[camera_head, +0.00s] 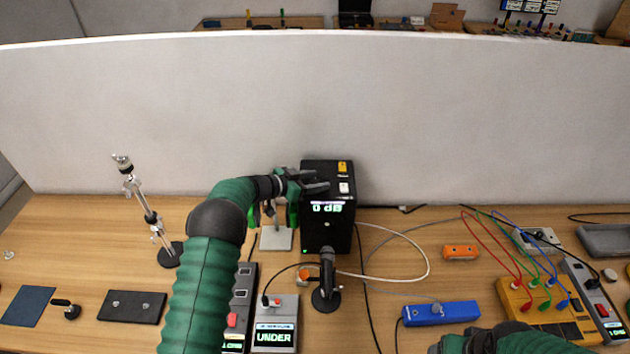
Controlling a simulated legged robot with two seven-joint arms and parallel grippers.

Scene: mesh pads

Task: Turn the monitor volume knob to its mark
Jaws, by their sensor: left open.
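A tall black box (327,232) with a small lit display (326,207) that seems to read 0 dB stands at the middle of the bench. A yellow piece (342,167) and a white piece (344,187) sit on its top. I cannot tell which part is the monitor volume knob. My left gripper (318,186) is open, with its dark fingers reaching over the box's top left part, pointing right. Nothing shows between them. Contact with the box cannot be judged. My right gripper (452,344) is partly in view at the bottom edge, and its fingers are unclear.
A grey unit reading UNDER (274,335) and a small black microphone (327,278) stand in front of the box. A blue box (440,314) and a yellow meter with coloured leads (545,310) lie right. A jointed stand (150,217) is left. A pale panel (450,120) closes the back.

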